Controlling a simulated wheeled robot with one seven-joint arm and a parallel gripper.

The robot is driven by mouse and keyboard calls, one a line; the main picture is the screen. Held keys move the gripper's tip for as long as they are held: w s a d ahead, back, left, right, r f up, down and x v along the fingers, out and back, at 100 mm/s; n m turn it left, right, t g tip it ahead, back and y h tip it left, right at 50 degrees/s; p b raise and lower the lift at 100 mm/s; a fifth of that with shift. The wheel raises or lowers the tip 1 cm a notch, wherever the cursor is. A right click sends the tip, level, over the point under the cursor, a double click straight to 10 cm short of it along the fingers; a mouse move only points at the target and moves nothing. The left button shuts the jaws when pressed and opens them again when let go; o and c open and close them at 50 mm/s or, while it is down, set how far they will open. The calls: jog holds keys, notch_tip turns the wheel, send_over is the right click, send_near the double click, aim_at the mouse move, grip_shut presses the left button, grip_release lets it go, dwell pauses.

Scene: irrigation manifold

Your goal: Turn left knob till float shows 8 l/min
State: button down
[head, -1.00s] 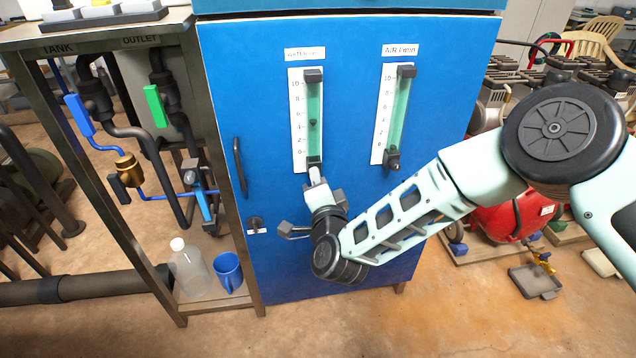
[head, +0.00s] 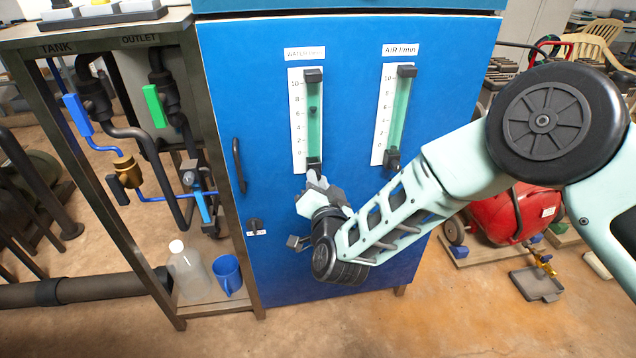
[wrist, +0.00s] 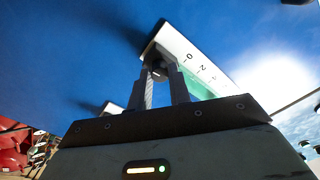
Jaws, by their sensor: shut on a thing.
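The left gauge (head: 298,130), under a water label, has a white scale and a green tube. Its dark float (head: 313,110) stands close to the 6 mark, below 8. The left knob is at the bottom of this gauge, hidden by my gripper (head: 314,178) in the head view. In the wrist view, my gripper (wrist: 162,88) has its two fingers closed around the dark knob (wrist: 159,72), just below the zero end of the scale.
The right air gauge (head: 378,130) has its own black knob (head: 392,160), close to my arm. A door handle (head: 239,165) and a small latch (head: 255,226) are on the blue cabinet (head: 350,40). A pipe rack stands at left.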

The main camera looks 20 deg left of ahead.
dwell(0.3)
jog(key=c, duration=1.3)
grip_release()
jog(key=shift+s, duration=0.15)
jog(key=v, duration=1.7)
jog(key=shift+s, duration=0.1)
